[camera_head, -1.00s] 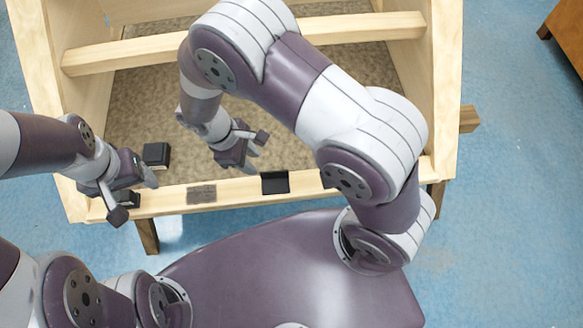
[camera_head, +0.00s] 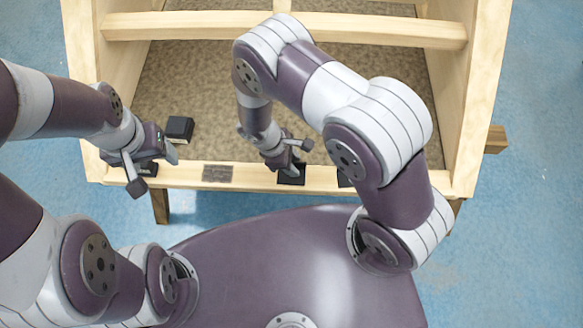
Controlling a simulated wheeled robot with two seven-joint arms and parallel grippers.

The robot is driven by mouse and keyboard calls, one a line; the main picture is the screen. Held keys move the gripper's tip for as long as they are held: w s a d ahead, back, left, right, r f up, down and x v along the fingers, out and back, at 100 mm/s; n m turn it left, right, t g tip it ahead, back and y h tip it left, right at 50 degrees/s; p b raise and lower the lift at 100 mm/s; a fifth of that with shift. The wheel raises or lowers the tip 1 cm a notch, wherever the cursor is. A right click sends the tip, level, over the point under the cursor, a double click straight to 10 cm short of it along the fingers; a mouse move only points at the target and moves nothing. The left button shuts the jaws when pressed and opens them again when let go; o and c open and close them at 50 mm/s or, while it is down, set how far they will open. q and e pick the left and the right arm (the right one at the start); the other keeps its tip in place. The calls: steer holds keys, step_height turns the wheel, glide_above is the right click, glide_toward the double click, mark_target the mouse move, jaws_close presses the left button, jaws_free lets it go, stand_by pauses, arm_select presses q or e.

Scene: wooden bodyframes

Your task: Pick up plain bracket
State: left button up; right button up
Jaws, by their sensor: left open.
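Small black pieces that look like brackets lie along the front wooden beam; I cannot tell which is the plain one. One black piece (camera_head: 291,177) is directly under my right gripper (camera_head: 296,164), whose fingers reach down to it and partly cover it. I cannot see whether they touch it or how far apart they are. Another black piece (camera_head: 345,180) is mostly hidden by my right arm. My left gripper (camera_head: 169,153) is open over the beam's left part, above a dark piece (camera_head: 147,170) it partly covers. A black block (camera_head: 180,127) sits just behind it.
The wooden frame (camera_head: 390,181) has a front beam, side walls and a rear crossbar (camera_head: 380,28). A brown speckled panel (camera_head: 200,70) lies inside, mostly clear. A dark flat patch (camera_head: 217,173) is on the beam between my grippers. Blue floor (camera_head: 540,230) surrounds it.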

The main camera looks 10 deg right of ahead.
jaws_close()
steer(key=shift+r, duration=0.2)
